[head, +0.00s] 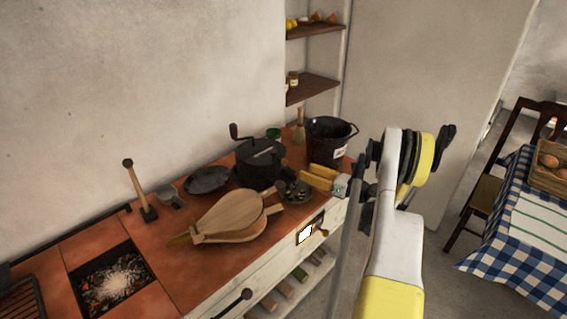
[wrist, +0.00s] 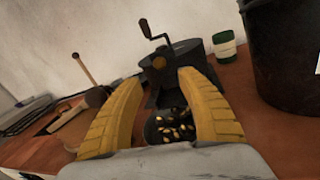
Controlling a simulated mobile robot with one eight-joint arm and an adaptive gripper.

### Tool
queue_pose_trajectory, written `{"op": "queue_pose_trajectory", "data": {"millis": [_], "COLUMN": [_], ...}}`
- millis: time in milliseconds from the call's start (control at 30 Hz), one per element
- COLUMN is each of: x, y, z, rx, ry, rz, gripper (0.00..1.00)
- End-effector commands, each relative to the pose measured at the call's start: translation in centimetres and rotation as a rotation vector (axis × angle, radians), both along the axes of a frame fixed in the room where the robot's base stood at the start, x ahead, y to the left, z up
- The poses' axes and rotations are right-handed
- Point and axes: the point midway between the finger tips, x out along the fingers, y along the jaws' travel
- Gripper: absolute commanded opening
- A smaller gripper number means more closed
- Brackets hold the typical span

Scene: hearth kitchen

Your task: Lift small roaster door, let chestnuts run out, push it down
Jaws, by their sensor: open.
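The black roaster (head: 258,163) stands on the terracotta counter, its crank rising at the left. In the wrist view the roaster (wrist: 190,62) stands ahead, with a brass-coloured round spot on its front face. Its small door cannot be clearly made out. A dark round dish (head: 296,192) sits in front of the roaster. The wrist view shows chestnuts (wrist: 172,132) in and around it, partly hidden by my fingers. My gripper (head: 309,176) is open and empty. Its yellow fingers (wrist: 160,78) spread either side of the roaster's front, apparently apart from it.
A black bucket (head: 328,140) stands right of the roaster, with a green tin (head: 273,134) behind. Wooden bellows (head: 232,216), a dark pan (head: 207,180) and a mallet (head: 139,190) lie or stand to the left. Glowing embers (head: 116,283) lie in the open hearth at the near left.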

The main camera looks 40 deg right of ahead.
Motion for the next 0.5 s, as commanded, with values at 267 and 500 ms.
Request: {"op": "queue_pose_trajectory", "data": {"millis": [267, 500], "x": [4.0, 8.3], "y": [1.3, 2.4], "z": [-0.3, -0.3], "rx": [0.003, 0.002], "ry": [-0.001, -0.001], "rz": [0.005, 0.003], "gripper": [0.46, 0.46]}}
